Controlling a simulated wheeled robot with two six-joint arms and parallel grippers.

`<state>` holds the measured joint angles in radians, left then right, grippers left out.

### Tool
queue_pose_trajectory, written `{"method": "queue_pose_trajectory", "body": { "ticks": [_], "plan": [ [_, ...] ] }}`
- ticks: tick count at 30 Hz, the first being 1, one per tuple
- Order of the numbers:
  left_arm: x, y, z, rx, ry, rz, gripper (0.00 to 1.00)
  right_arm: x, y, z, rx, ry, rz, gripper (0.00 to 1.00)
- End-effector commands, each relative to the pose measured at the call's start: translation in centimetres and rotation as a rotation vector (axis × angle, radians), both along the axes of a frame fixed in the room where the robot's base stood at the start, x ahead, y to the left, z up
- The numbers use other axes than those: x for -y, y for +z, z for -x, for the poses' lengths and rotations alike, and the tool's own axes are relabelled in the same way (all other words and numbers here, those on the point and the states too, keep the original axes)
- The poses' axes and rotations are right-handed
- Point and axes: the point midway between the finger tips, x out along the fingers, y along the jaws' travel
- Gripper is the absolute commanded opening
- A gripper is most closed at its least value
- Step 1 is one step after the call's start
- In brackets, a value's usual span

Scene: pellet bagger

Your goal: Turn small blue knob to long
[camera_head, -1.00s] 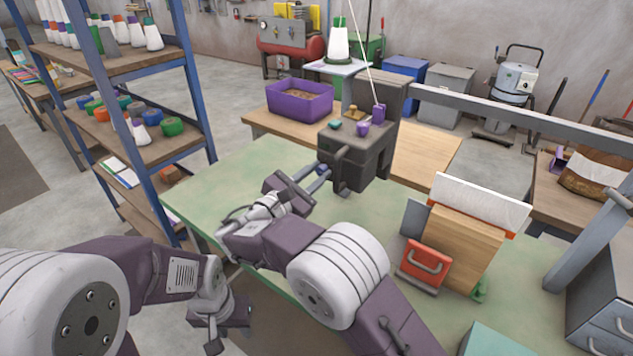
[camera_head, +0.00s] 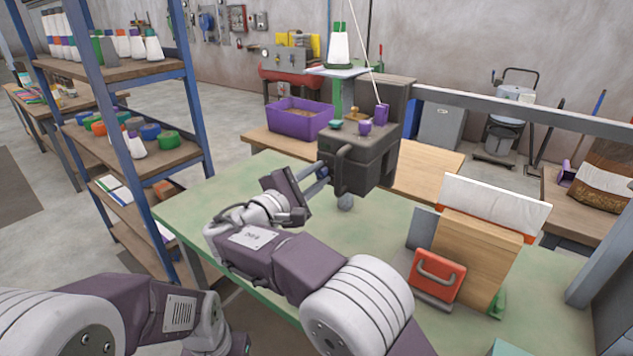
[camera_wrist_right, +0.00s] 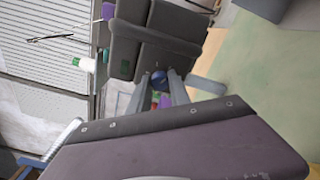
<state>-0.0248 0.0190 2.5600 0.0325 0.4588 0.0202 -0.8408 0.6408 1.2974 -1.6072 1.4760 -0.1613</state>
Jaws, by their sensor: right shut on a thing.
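The small blue knob (camera_wrist_right: 159,80) sits on the dark sewing-machine-like head (camera_head: 365,160). In the right wrist view it is between the two grey fingers of my right gripper (camera_wrist_right: 168,88), which is shut on it. In the head view my right gripper (camera_head: 322,172) reaches the left side of the dark machine, and its fingers and the machine's handle hide the knob. Any marking around the knob, such as "long", is too small to read. My left gripper (camera_head: 236,344) is low at the bottom edge, mostly cut off, and its fingers cannot be made out.
A purple bin (camera_head: 300,120) stands behind the machine. A shelf rack (camera_head: 160,155) stands at the left. The table left of the machine is clear.

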Motion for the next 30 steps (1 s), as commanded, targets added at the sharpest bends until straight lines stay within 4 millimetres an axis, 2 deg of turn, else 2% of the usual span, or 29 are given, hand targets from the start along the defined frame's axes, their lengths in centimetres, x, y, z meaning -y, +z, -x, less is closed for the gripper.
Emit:
{"method": "queue_pose_trajectory", "body": {
  "ticks": [16,17,18,30],
  "plan": [
    [-0.01,-0.24,-0.01,0.000,0.000,0.000,0.36,0.01,0.06,-0.05,0.014,0.001,-0.019,0.00],
    [-0.01,-0.24,-0.01,0.000,0.000,0.000,0.36,0.01,0.06,-0.05,0.014,0.001,-0.019,0.32],
    [-0.01,-0.24,-0.01,0.000,0.000,0.000,0.36,0.01,0.06,-0.05,0.014,0.001,-0.019,0.43],
    [0.00,-0.22,0.00,0.000,0.000,0.000,0.36,0.03,0.04,-0.06,0.013,0.000,-0.018,0.45]
  ]
}}
